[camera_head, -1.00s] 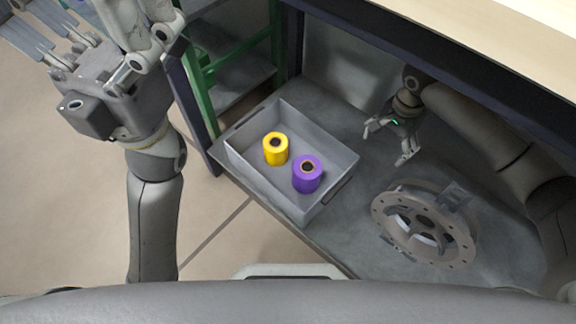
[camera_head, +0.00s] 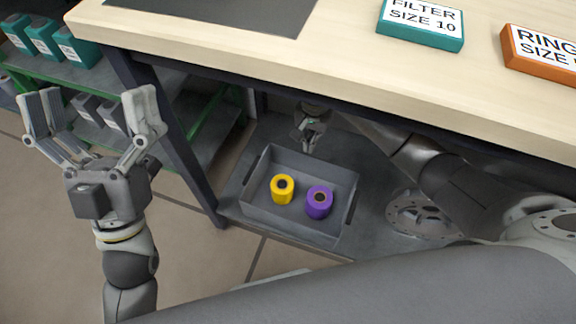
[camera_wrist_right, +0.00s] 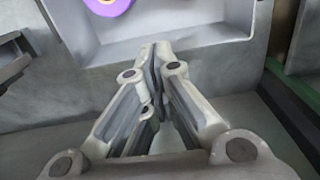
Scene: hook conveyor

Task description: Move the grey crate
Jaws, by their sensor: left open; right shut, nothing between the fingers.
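The grey crate (camera_head: 288,224) stands on the grey lower shelf under the table. A yellow roll (camera_head: 282,188) and a purple roll (camera_head: 319,202) stand inside it. My right gripper (camera_head: 309,146) is at the crate's far side, fingers together with nothing between them. In the right wrist view its shut fingertips (camera_wrist_right: 158,50) are close against the crate's wall (camera_wrist_right: 205,40); I cannot tell if they touch. Part of the purple roll (camera_wrist_right: 108,5) shows there too. My left gripper (camera_head: 95,108) is open and empty, raised left of the table, away from the crate.
The wooden tabletop (camera_head: 330,50) overhangs the shelf, and a dark table leg (camera_head: 170,140) stands left of the crate. A green rack (camera_head: 205,150) is behind the leg. A teal box (camera_head: 420,25) and orange box (camera_head: 540,48) sit on top.

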